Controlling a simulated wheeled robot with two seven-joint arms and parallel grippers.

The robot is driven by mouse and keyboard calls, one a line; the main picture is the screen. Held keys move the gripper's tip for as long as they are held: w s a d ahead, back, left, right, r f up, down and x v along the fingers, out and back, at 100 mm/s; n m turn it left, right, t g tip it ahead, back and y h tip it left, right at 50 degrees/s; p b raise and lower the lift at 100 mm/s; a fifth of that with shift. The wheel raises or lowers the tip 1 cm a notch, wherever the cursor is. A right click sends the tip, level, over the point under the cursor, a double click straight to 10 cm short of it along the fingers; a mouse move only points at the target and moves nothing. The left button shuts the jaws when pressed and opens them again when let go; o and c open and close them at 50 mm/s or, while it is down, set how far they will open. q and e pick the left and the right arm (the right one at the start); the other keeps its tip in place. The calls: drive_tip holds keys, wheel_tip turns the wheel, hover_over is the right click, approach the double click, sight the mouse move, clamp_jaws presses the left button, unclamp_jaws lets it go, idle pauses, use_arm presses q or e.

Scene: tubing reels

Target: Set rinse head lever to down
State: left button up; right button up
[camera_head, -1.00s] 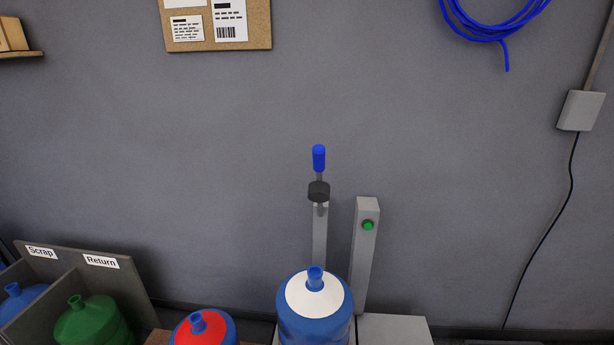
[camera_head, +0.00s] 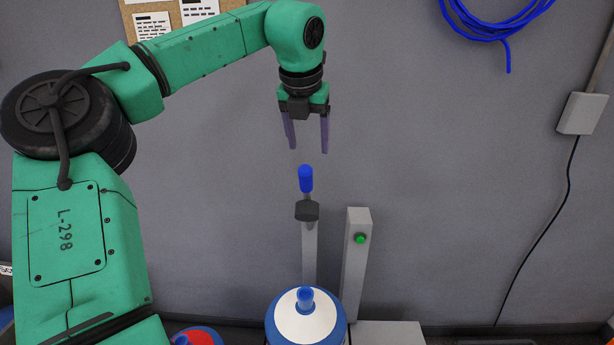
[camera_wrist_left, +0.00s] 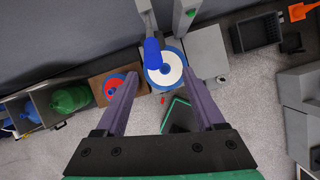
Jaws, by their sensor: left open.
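The rinse head lever has a blue handle (camera_head: 306,179) that points up from a dark pivot (camera_head: 307,211) on a grey post (camera_head: 310,252). My left gripper (camera_head: 308,150) is open and empty, pointing down just above the handle, with its purple fingers apart. In the left wrist view the blue handle (camera_wrist_left: 152,53) lies beyond and between the fingertips (camera_wrist_left: 162,80); I see no contact. My right gripper is not in view.
A grey post with a green button (camera_head: 360,239) stands right of the lever. Blue tubing (camera_head: 490,25) hangs on the wall.

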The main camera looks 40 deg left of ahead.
use_arm(q)
drive_tip(key=r+y, duration=0.1)
drive_tip(key=p, duration=0.5)
approach(305, 191)
drive_tip(key=x, duration=0.6)
drive_tip(key=shift+w+a+r, duration=0.15)
drive_tip(key=shift+w+r, duration=0.05)
drive_tip(key=shift+w, duration=0.2)
drive_tip(key=shift+a+f, duration=0.15)
drive_tip(key=shift+f, duration=0.25)
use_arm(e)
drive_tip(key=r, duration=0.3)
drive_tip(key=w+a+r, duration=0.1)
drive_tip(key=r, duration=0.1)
use_arm(q)
drive_tip(key=shift+c, duration=0.3)
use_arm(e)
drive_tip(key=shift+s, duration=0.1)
use_arm(q)
clamp_jaws()
